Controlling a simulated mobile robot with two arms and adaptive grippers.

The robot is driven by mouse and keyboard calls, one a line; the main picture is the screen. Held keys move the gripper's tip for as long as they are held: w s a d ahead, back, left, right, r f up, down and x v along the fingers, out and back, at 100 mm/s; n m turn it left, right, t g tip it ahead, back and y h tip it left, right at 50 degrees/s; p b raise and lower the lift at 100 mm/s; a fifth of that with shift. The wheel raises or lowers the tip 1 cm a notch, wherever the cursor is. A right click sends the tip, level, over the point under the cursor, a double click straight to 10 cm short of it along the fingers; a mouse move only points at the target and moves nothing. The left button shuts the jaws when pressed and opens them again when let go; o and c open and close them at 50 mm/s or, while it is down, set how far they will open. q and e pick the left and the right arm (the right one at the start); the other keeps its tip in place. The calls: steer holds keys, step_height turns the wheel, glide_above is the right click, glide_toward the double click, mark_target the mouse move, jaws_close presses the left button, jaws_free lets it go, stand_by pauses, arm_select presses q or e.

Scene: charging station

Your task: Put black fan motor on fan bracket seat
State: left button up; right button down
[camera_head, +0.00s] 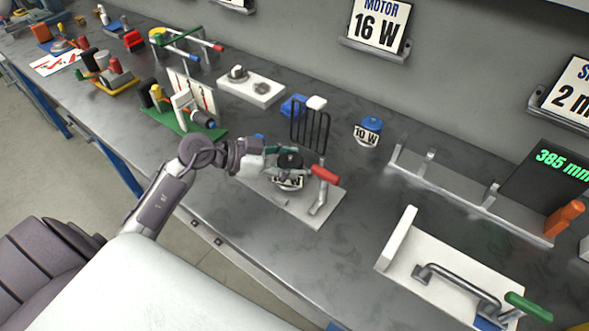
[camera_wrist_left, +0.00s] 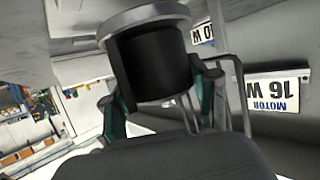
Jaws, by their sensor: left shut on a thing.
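The black fan motor (camera_head: 289,160) shows in the head view with a white label that reads about "10 W", partly covered. My left gripper (camera_head: 272,160) is shut on it. In the left wrist view the black motor body (camera_wrist_left: 150,62), with a grey round rim, sits between the teal fingers of my left gripper (camera_wrist_left: 162,90). The motor is over or on a pale plate (camera_head: 325,203) with a red-handled lever (camera_head: 323,174) and a black wire guard (camera_head: 309,128), which looks like the fan bracket. The seat is hidden, so contact cannot be told. My right gripper is not in view.
A blue-topped 10 W motor (camera_head: 368,131) stands behind to the right. A white fixture with a green handle (camera_head: 528,306) is at the front right, a long metal rail (camera_head: 465,198) behind it. Several coloured fixtures fill the left. Bare bench lies right of the plate.

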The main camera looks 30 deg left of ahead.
arm_select(q)
steer(key=shift+w+d, duration=0.25)
steer(key=shift+d, duration=0.05)
steer(key=shift+f, duration=0.3)
step_height(320, 180, down, 2)
steer(key=shift+f, duration=0.45)
steer(key=o, duration=1.4)
steer(key=shift+f, duration=0.1)
steer(key=shift+c, duration=0.2)
steer(key=v, duration=1.2)
steer(key=shift+b, duration=0.35)
